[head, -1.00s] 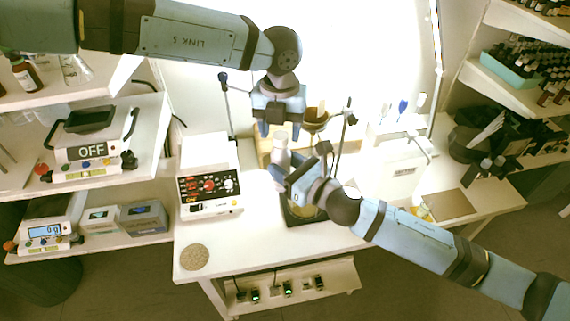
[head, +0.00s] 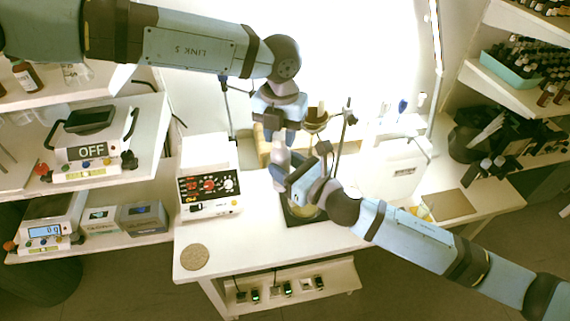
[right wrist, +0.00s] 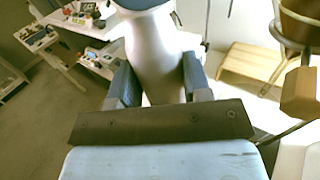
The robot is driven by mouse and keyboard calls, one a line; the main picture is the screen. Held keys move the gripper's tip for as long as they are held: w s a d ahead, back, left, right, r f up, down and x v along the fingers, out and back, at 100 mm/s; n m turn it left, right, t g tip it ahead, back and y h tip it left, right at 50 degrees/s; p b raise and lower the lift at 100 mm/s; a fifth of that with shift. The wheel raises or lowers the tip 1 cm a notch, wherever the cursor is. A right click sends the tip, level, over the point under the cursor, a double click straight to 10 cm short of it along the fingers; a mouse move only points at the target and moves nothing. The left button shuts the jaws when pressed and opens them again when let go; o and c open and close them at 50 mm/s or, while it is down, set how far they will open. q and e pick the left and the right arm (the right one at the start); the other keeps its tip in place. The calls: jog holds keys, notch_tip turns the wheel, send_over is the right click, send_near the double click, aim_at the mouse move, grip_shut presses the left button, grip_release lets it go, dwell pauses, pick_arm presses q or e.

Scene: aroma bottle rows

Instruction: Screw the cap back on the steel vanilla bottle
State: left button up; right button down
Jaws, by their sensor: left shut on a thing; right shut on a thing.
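The steel vanilla bottle (head: 281,157) stands roughly upright in the jaws of my right gripper (head: 284,178). In the right wrist view its pale, smooth body (right wrist: 156,60) sits between the two blue fingers of that gripper (right wrist: 158,88). My left gripper (head: 279,134) points down directly over the bottle's top and is shut. The cap is hidden between its fingers, so I cannot tell how it sits on the neck. A blue-grey part shows at the bottle's top edge in the right wrist view.
A dark-framed tray (head: 300,216) lies under my right gripper on the white table. A wooden holder on a stand (head: 316,120) is close behind on the right. A round cork-like mat (head: 194,257) lies front left.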

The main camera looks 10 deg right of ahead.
pick_arm(q)
jog(key=m, duration=0.6)
jog(key=shift+f+m, duration=0.1)
jog(key=shift+m, duration=0.3)
jog(key=m, duration=0.7)
jog(key=o, duration=1)
jog(key=shift+r, duration=2.35)
jog(key=shift+c, duration=0.3)
